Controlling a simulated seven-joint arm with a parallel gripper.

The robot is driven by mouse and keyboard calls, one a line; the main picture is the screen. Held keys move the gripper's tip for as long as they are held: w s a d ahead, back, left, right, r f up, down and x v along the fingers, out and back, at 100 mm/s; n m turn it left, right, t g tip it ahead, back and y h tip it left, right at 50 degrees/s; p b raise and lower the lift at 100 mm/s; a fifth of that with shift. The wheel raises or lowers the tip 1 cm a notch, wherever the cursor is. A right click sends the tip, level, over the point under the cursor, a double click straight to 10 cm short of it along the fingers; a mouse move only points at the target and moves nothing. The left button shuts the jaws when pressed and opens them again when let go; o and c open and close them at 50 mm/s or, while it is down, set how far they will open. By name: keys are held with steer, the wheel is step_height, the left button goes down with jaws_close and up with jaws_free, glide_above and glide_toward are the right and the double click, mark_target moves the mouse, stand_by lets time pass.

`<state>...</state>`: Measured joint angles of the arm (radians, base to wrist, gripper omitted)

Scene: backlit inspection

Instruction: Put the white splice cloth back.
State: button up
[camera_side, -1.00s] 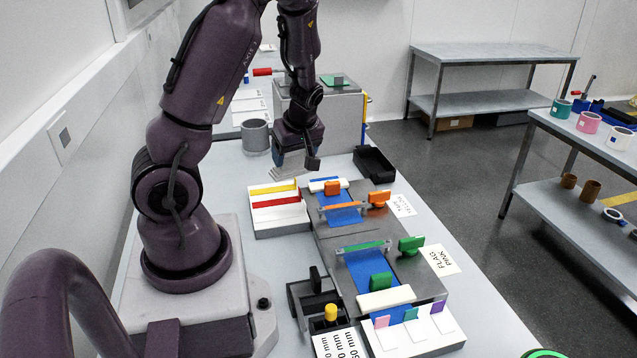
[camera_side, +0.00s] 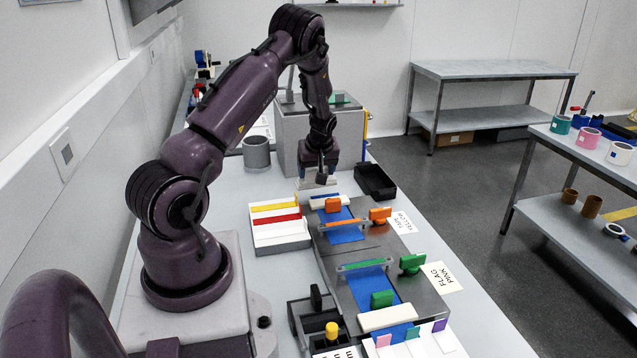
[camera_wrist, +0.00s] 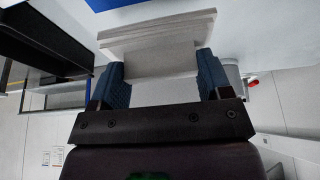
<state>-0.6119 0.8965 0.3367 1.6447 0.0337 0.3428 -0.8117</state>
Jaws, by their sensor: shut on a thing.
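My gripper (camera_side: 319,180) is above the far end of the long grey fixture (camera_side: 375,245). In the wrist view its blue fingers (camera_wrist: 160,78) are shut on a pale, layered, folded piece, which looks like the white splice cloth (camera_wrist: 158,36). In the side view the cloth (camera_side: 312,186) is a pale patch under the gripper, partly hidden by it. I cannot tell whether it touches the surface below. A white bar (camera_side: 324,202) lies just in front, across the far end of a blue strip (camera_side: 346,235).
A white rack (camera_side: 280,238) with yellow and red strips is left of the fixture. A black tray (camera_side: 375,182) stands to the right of my gripper. A grey cup (camera_side: 256,153) and a grey box (camera_side: 335,140) stand behind. Orange and green clamps (camera_side: 412,263) rise from the fixture.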

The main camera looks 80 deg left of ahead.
steer(key=shift+w+a+f, duration=0.35)
steer(key=shift+a+f, duration=0.15)
steer(key=shift+f, duration=0.2)
steer(key=shift+w+a+f, duration=0.1)
steer(key=shift+f, duration=0.8)
steer(key=shift+w+a+f, duration=0.1)
steer(key=shift+f, duration=0.8)
steer(key=shift+f, duration=0.1)
steer(key=o, duration=0.9)
